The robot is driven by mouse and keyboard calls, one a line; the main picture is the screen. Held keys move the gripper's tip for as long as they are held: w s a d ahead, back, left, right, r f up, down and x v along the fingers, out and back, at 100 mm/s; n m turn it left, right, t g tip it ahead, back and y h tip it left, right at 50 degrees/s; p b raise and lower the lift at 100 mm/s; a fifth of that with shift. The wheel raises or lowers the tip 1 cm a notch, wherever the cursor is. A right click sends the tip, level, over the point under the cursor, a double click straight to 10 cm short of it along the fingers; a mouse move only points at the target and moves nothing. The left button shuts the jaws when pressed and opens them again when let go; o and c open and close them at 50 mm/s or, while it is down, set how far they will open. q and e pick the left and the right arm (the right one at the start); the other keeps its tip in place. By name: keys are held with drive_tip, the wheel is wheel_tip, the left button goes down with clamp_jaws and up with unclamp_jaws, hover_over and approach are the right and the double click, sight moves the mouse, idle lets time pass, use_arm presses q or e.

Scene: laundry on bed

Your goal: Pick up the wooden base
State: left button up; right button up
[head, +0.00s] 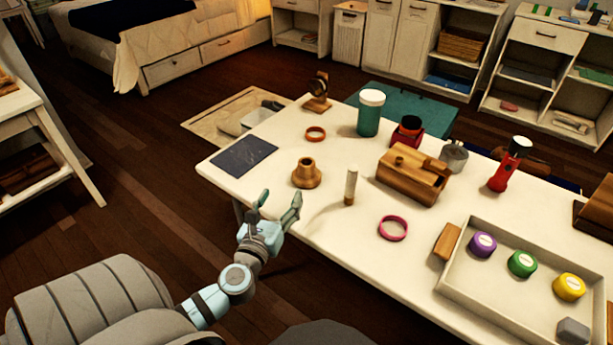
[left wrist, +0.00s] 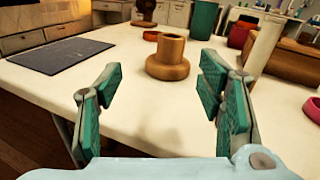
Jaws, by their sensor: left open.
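The wooden base (head: 306,174) is a round brown piece with a wide foot and a narrower hollow neck. It stands upright on the white table (head: 330,222), near the edge closest to me. In the left wrist view the wooden base (left wrist: 168,58) is ahead, between and beyond the fingertips. My left gripper (head: 278,200) is open and empty at the table's near edge, just short of the base and not touching it. In the left wrist view my left gripper's fingers (left wrist: 160,85) are spread wide with teal pads. My right gripper is not in view.
A dark flat panel (head: 244,156) lies left of the base, and an orange ring (head: 315,134) lies behind it. A pale upright cylinder (head: 351,187) and a pink ring (head: 393,228) are to the right. A tray (head: 462,286) with colored pieces is at far right.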

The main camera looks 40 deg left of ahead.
sight(303, 169)
use_arm(q)
drive_tip(key=shift+m+h, duration=0.3)
drive_tip(key=shift+m, duration=0.5)
drive_tip(key=x, duration=0.5)
drive_tip(key=d+b+x, duration=0.1)
drive_tip(key=x, duration=0.8)
drive_tip(key=shift+w+d+r+b, duration=0.15)
drive_tip(key=shift+w+b, duration=0.2)
drive_tip(key=shift+w, duration=0.3)
drive_tip(key=shift+s, duration=0.1)
drive_tip(key=c, duration=1.3)
